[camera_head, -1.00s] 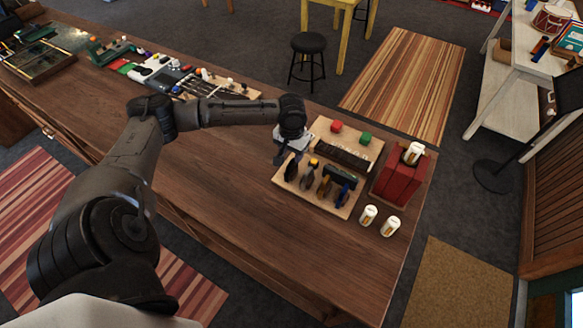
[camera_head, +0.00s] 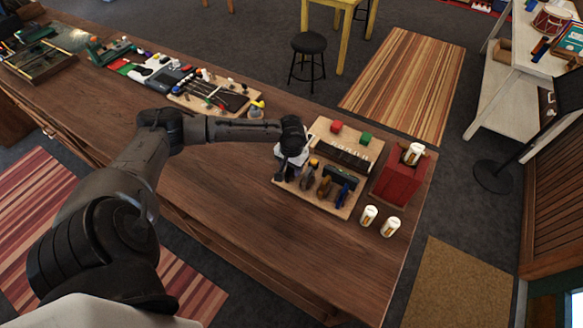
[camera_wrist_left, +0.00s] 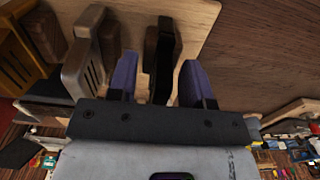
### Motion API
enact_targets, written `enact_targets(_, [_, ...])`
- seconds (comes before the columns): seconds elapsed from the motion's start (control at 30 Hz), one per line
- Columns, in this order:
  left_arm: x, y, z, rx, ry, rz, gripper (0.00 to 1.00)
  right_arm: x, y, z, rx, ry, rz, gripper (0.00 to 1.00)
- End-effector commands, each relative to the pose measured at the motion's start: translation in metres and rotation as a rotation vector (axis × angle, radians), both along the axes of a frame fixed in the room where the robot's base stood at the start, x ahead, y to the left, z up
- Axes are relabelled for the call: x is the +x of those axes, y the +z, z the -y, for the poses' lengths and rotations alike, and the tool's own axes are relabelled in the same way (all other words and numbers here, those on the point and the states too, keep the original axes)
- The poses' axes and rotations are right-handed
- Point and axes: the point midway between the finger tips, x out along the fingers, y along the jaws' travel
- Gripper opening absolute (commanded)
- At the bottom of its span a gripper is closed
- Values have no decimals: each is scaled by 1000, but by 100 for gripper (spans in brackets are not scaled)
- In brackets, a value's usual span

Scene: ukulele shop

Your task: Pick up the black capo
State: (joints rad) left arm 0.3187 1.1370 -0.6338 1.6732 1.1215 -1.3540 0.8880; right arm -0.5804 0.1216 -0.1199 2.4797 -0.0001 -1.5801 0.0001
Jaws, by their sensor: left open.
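The black capo (camera_wrist_left: 163,55) stands upright on the light wooden board (camera_head: 322,200), seen from above in the left wrist view. My left gripper (camera_wrist_left: 158,76) is open, with one purple-tinted finger on each side of the black capo and visible gaps between them. In the head view my left gripper (camera_head: 285,172) is at the board's left end and hides most of the black capo. The capo's lower part is hidden by the gripper body in the wrist view. My right gripper is in neither view.
More capos stand close by on the board: a grey one (camera_wrist_left: 83,55), a brown-and-black one and a blue one (camera_head: 343,195). The counter (camera_head: 255,225) in front is clear.

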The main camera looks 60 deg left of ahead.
Motion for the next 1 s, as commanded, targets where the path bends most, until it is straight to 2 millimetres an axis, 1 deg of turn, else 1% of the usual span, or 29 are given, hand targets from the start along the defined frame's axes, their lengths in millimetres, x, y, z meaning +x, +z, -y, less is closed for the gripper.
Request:
enact_targets(0.07, [0,0,0,0,0,0,45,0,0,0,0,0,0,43])
enact_targets(0.53, [0,0,0,0,-1,0,0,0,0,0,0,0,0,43])
enact_targets(0.87, [0,2,0,1,-1,1,0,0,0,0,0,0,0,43])
enact_targets(1.0, [1,16,0,1,-2,3,0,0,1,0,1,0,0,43])
